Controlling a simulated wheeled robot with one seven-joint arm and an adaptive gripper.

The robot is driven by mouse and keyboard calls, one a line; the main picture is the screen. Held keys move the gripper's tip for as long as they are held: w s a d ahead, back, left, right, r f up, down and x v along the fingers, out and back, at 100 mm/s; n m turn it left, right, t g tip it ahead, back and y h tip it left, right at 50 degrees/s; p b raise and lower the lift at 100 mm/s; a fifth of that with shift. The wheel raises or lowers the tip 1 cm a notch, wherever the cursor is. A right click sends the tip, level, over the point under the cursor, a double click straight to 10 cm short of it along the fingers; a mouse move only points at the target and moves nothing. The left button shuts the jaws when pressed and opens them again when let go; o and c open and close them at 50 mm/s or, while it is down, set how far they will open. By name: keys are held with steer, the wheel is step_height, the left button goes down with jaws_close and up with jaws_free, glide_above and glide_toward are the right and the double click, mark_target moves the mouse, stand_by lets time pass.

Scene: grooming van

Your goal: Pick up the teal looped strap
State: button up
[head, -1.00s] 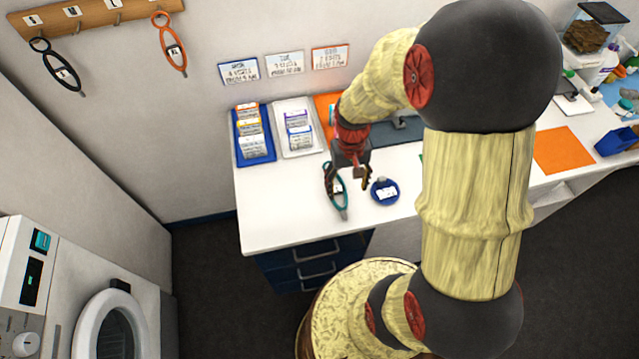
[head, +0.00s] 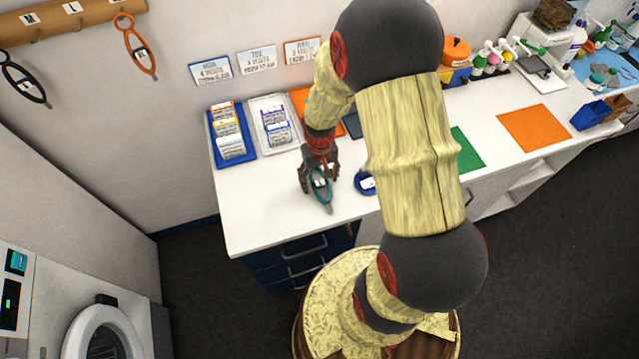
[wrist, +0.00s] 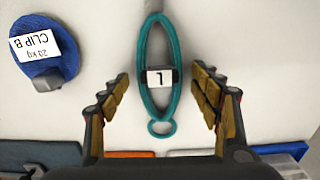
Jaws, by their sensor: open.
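The teal looped strap (wrist: 145,95) lies on the white counter, a long pointed loop with a small ring at one end and a white tag marked "L" across its middle. In the head view the strap (head: 327,198) is partly hidden by my gripper (head: 319,183), which is over it. In the wrist view my gripper (wrist: 161,98) is open, with one finger on each side of the strap and a gap between the strap and each finger. Nothing is held.
A round blue clip (wrist: 48,48) labelled "CLIP B" sits beside the strap. A blue tray (head: 213,142) and a white tray (head: 262,130) with packets stand behind on the counter (head: 250,205). Black (head: 24,80) and orange (head: 136,48) straps hang on wall pegs.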

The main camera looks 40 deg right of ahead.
mark_target(320, 182)
steer(key=c, duration=0.4)
steer(key=c, duration=0.9)
steer(key=shift+r, duration=0.15)
steer(key=shift+r, duration=0.55)
step_height(320, 182, up, 2)
steer(key=shift+r+p, duration=0.15)
steer(key=shift+p, duration=0.2)
steer(key=s+a+r, duration=0.1)
steer(key=s+r, duration=0.2)
steer(key=s, duration=0.1)
steer(key=s+a+r+p, duration=0.1)
steer(key=s+r, duration=0.2)
steer(key=s, duration=0.2)
steer(key=s+a+r+p, duration=0.1)
steer(key=s+a+r, duration=0.1)
steer(key=s+r, duration=0.1)
steer(key=shift+s+r, duration=0.2)
steer(key=shift+s, duration=0.55)
